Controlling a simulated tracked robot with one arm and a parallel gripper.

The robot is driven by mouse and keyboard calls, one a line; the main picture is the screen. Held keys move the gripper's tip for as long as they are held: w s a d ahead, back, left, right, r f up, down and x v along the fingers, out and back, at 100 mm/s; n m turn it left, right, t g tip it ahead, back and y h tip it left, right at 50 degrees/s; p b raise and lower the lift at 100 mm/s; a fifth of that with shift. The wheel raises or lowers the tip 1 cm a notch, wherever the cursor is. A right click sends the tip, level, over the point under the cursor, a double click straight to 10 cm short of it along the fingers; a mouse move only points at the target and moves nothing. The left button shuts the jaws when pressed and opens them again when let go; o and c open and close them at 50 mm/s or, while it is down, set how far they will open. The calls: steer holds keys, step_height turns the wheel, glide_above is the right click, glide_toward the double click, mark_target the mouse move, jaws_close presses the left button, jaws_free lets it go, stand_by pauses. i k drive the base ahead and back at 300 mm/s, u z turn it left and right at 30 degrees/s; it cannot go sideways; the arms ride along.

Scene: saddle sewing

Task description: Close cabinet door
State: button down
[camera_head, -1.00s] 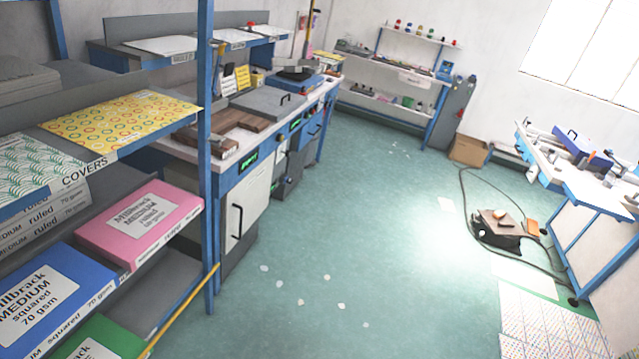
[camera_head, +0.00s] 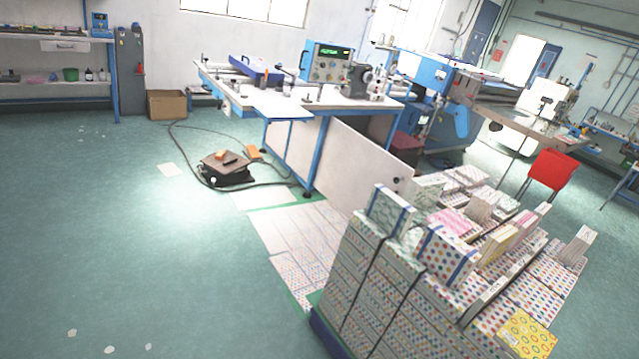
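A white panel (camera_head: 350,165) with a small dark round knob (camera_head: 397,181) stands under the sewing workbench (camera_head: 300,100) in the middle of the view. It looks like a cabinet door standing open, with a dark gap (camera_head: 378,126) behind its upper right edge; I cannot tell its exact angle. Stacked books hide its lower right part. My gripper is not in view, and nothing touches the panel.
A large strapped stack of patterned books (camera_head: 390,290) fills the lower right, close to the panel. A black pedal unit (camera_head: 225,168) with a looping cable lies left of the workbench. A cardboard box (camera_head: 167,104) stands farther back. Green floor (camera_head: 130,220) is open at left.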

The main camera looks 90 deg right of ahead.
mark_target(350, 164)
steer(key=z, duration=1.85)
steer(key=i, duration=3.25)
steer(key=z, duration=1.6)
